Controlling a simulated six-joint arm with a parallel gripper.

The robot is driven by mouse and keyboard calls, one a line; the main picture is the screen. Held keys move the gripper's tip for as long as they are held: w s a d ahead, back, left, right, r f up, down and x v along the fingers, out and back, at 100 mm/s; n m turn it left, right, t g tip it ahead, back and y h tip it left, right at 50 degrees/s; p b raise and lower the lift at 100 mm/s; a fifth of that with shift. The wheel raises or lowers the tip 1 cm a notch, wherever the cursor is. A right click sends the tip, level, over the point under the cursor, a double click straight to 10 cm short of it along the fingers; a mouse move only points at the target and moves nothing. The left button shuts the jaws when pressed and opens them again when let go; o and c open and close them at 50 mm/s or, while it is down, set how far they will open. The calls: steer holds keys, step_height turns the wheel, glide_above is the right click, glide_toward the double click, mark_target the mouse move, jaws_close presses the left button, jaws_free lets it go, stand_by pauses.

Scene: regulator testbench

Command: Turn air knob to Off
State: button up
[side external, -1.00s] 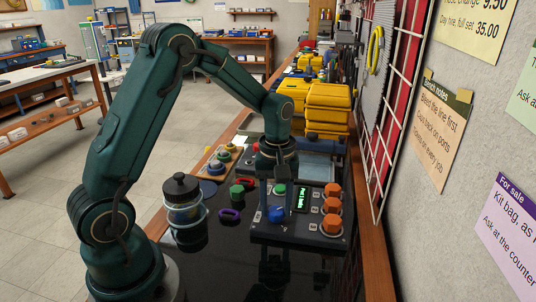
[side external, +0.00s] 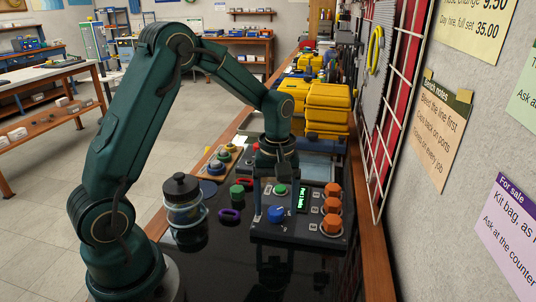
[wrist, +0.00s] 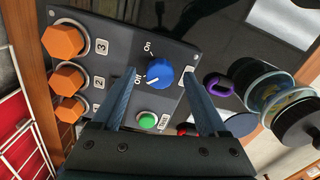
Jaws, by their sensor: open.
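The blue air knob (side external: 277,213) sits on the front of the dark control panel (side external: 259,230). In the wrist view the knob (wrist: 161,75) lies between "On" and "Off" labels, and its white mark is on its lower-left side, towards "Off". My gripper (side external: 275,205) points down over the panel, its fingers apart on either side of the knob's line. In the wrist view my gripper (wrist: 158,82) is open, with one finger left and one right of the knob. I see no clear contact with the knob.
Orange knobs (side external: 332,206) line the panel's right side. A green button (side external: 280,190) and a lit display (side external: 302,199) are behind the blue knob. A wire rack (side external: 385,150) rises at right.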

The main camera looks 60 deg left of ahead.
mark_target(276, 210)
steer(key=shift+r, duration=2.35)
